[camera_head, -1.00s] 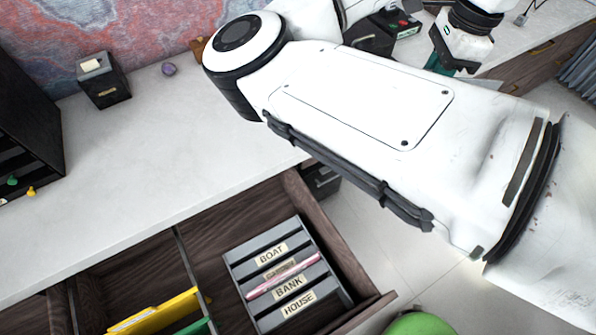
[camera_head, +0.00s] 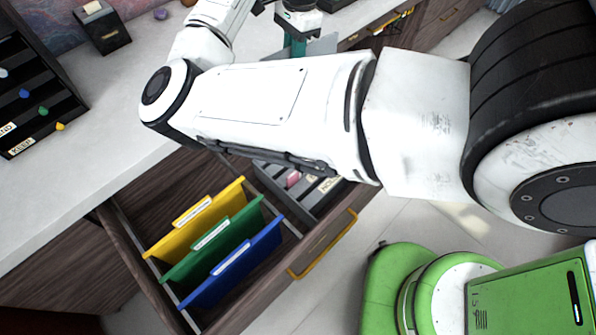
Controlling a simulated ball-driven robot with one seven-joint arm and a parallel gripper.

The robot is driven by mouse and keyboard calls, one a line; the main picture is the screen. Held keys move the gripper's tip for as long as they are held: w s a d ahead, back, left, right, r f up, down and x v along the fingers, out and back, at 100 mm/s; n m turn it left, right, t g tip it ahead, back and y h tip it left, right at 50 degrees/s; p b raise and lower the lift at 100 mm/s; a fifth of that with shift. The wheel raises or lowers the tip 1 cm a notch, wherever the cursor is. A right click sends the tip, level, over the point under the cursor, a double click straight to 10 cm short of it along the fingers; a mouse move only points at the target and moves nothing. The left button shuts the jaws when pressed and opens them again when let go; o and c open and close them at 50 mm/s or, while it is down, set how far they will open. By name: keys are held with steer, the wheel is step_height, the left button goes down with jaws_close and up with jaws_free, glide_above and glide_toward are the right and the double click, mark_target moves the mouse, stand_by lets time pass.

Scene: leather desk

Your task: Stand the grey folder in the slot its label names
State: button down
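A grey sheet-like piece (camera_head: 318,46), which looks like the grey folder, shows at the top beside my gripper (camera_head: 293,42). My gripper's teal fingers overlap it, and its lower part is hidden behind my arm. I cannot tell whether the fingers grip it, and no label on it is readable. A grey slotted holder (camera_head: 264,177) sits in the open drawer, mostly hidden under my arm. One of its labels shows in part, too blurred to read surely. A pink item (camera_head: 293,178) lies across the holder.
Yellow (camera_head: 192,222), green (camera_head: 215,240) and blue (camera_head: 232,265) folders stand in the drawer (camera_head: 325,240), left of the holder. A black rack (camera_head: 30,100) with coloured knobs stands on the desk at left. A black box (camera_head: 102,28) stands behind. The pale desktop between is clear.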

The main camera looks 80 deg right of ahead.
step_height(320, 180, down, 36)
steer(key=s+d+n+b, duration=0.1)
steer(key=d+b, duration=0.1)
steer(key=b, duration=0.6)
steer(key=shift+s+d+r+n+b, duration=0.25)
steer(key=shift+d+n+b, duration=0.05)
steer(key=shift+n, duration=0.1)
steer(key=shift+f, duration=0.65)
steer(key=c, duration=1.1)
jaws_free()
steer(key=shift+r, duration=0.1)
steer(key=r, duration=0.4)
steer(key=r+p, duration=0.1)
steer(key=r, duration=0.3)
steer(key=s+d+r, duration=0.1)
steer(key=r, duration=0.4)
steer(key=shift+d+p, duration=0.1)
steer(key=shift+p, duration=0.3)
